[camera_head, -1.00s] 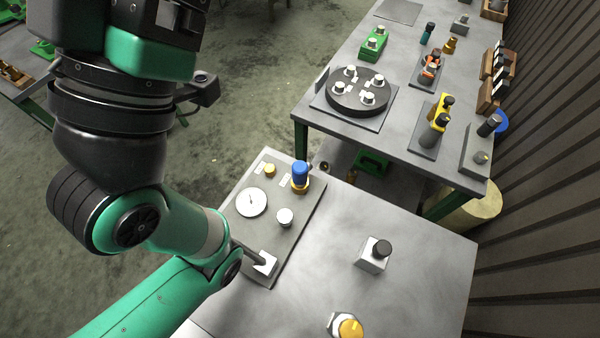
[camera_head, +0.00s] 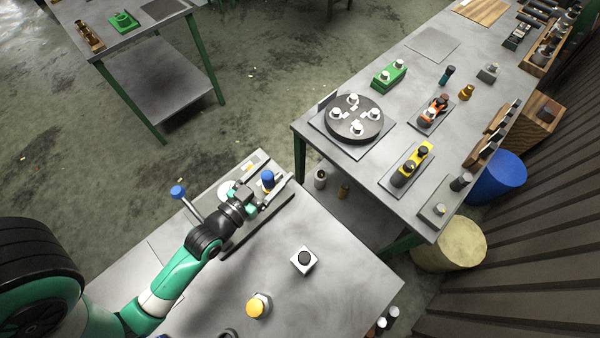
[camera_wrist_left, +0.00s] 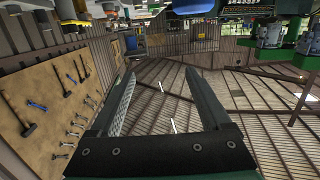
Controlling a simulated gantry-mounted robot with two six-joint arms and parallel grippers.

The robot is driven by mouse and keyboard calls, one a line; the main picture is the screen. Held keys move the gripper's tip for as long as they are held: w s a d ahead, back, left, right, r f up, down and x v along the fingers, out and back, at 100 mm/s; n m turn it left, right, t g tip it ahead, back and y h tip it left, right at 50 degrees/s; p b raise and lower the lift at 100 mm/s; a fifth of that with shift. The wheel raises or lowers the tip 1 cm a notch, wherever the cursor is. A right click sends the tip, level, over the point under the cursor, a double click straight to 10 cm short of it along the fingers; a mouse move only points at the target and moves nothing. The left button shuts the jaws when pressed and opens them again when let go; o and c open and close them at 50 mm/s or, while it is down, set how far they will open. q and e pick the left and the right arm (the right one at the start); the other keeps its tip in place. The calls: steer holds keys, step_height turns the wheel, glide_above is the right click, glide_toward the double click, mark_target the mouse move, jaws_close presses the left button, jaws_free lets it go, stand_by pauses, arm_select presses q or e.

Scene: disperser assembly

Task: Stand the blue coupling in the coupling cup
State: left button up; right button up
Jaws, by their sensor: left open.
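The blue coupling (camera_head: 267,177) shows as an upright blue top at the far end of the grey panel (camera_head: 262,226) on the near table. My left gripper (camera_head: 266,184) is open above this panel, and in the head view its fingers lie on either side of the blue top. I cannot tell how far above or beside the coupling they are. The coupling's foot and the cup are hidden by the gripper. In the left wrist view, the open fingers (camera_wrist_left: 163,80) have nothing between them. My right gripper is not in view.
A lever with a blue knob (camera_head: 178,191) rises left of my wrist. A white block with a black knob (camera_head: 304,261) and a yellow-capped part (camera_head: 258,306) stand on the near table. Its right side is clear. The far table (camera_head: 330,176) holds a round black turntable (camera_head: 355,132).

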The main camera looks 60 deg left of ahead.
mark_target(264, 181)
arm_select(q)
steer(key=s+f+g+p, duration=0.1)
steer(key=s, duration=0.2)
steer(key=s+d+f+n+g+p, duration=0.1)
steer(key=s, duration=0.2)
steer(key=s+f+g+p, duration=0.1)
steer(key=s+f, duration=0.1)
steer(key=s, duration=0.2)
steer(key=shift+s+d+g, duration=0.1)
steer(key=shift+d+g, duration=0.05)
steer(key=shift+g, duration=0.25)
steer(key=shift+a+n, duration=0.2)
steer(key=shift+n, duration=0.1)
steer(key=b+x, duration=0.1)
steer(key=x, duration=0.5)
steer(key=shift+w+a+f, duration=0.1)
steer(key=shift+w+a, duration=0.05)
steer(key=shift+w, duration=0.1)
steer(key=shift+b+x, duration=0.35)
steer(key=shift+x, duration=2.3)
steer(key=shift+f, duration=0.1)
jaws_close()
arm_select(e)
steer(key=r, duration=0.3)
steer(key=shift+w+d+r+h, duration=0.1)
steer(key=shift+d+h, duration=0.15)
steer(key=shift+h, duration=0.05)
